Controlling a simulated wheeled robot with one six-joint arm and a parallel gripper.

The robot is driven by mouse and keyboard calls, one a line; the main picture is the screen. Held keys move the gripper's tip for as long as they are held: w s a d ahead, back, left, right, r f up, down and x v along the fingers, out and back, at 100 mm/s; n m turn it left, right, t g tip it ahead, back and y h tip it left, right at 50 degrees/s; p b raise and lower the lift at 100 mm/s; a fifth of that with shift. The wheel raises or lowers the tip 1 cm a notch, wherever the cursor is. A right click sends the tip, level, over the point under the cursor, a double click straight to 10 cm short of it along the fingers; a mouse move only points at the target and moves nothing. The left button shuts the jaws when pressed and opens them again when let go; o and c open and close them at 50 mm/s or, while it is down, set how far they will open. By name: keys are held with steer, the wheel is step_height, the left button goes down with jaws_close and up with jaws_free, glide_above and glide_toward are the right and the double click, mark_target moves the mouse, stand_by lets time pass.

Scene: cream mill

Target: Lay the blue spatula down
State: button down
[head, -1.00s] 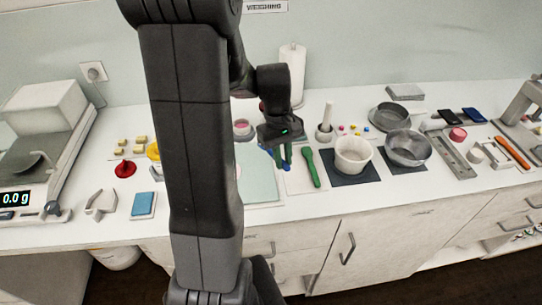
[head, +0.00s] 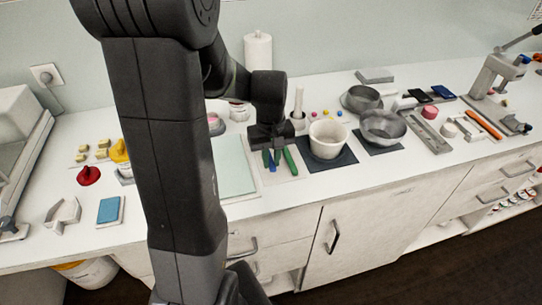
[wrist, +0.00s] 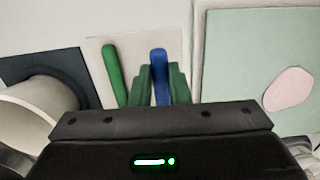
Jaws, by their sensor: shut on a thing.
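The blue spatula (wrist: 159,76) is between the two dark green fingers of my gripper (wrist: 161,85) in the wrist view, which are shut on it. Its blue end points away from the palm, over a pale square mat. In the head view my gripper (head: 271,159) is low over this pale mat (head: 284,178), with a little blue showing between the fingers. I cannot tell whether the spatula touches the mat. A green spatula (wrist: 113,76) lies on the mat beside the blue one, apart from it; it also shows in the head view (head: 290,161).
A white bowl (head: 327,141) on a dark mat stands right of the pale mat, with a grey bowl (head: 382,130) beyond. A pale green board (head: 235,168) lies to the left. A mortar with upright pestle (head: 298,104) stands behind. The counter's front strip is clear.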

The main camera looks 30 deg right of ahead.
steer(key=shift+f, duration=0.65)
steer(key=shift+f+b, duration=0.15)
steer(key=shift+b, duration=0.2)
steer(key=shift+f, duration=0.25)
steer(key=shift+f+b, duration=0.4)
steer(key=shift+b, duration=0.05)
steer(key=c, duration=1.3)
jaws_free()
steer(key=shift+r, duration=0.1)
